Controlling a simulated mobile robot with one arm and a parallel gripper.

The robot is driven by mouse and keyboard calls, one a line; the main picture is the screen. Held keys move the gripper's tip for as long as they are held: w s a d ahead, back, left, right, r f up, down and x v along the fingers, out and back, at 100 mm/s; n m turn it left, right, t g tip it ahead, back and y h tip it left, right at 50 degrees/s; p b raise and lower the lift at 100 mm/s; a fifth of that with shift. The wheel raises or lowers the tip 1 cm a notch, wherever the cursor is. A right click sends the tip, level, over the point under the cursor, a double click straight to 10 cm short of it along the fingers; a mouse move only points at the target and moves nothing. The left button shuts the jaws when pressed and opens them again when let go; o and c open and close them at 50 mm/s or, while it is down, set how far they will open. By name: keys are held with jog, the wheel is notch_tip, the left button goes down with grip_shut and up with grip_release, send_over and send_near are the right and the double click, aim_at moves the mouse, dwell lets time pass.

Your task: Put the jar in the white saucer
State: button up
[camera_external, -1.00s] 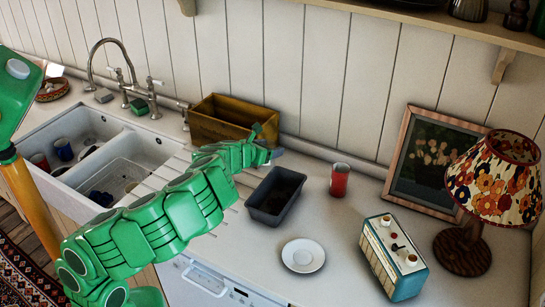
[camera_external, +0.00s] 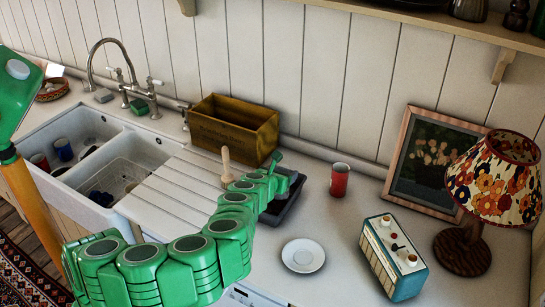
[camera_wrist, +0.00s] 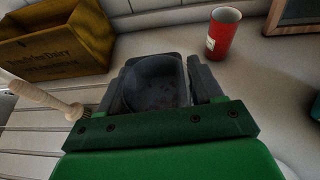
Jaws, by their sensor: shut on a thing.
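My gripper (camera_external: 284,178) is over the dark grey loaf tin (camera_external: 268,219), and the arm hides much of the tin. In the wrist view a dark rounded thing, which looks like the jar (camera_wrist: 152,82), sits between the dark fingers of my gripper (camera_wrist: 160,88). My gripper is shut on it. It is dark against the tin, so its outline and whether it touches the tin are unclear. The white saucer (camera_external: 303,256) lies empty on the counter, in front and right of the tin; it is outside the wrist view.
A red can (camera_external: 339,180) stands right of the tin. A wooden box (camera_external: 235,128) and an upright wooden-handled brush (camera_external: 226,166) are to the left. A blue and cream radio (camera_external: 392,257) and a lamp (camera_external: 470,240) stand right of the saucer. Counter between tin and saucer is clear.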

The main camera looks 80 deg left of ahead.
jog(key=shift+n+g+y, duration=0.5)
jog(key=shift+n+g, duration=0.1)
jog(key=d, duration=0.2)
jog(key=s+d, duration=0.1)
jog(key=d, duration=0.2)
jog(key=shift+f, duration=0.15)
jog(key=shift+s+d, duration=0.1)
jog(key=s+d+r+n+g+y, duration=0.1)
jog(key=s+d+r+n+g, duration=0.1)
jog(key=s+d, duration=0.45)
jog(key=s+d+r+n+g+y, duration=0.15)
jog(key=s+d, duration=0.25)
jog(key=d, duration=0.6)
send_over(303, 253)
jog(key=shift+n+g+h, duration=0.25)
jog(key=shift+g, duration=0.1)
jog(key=shift+f, duration=6.25)
jog(key=shift+f, duration=0.1)
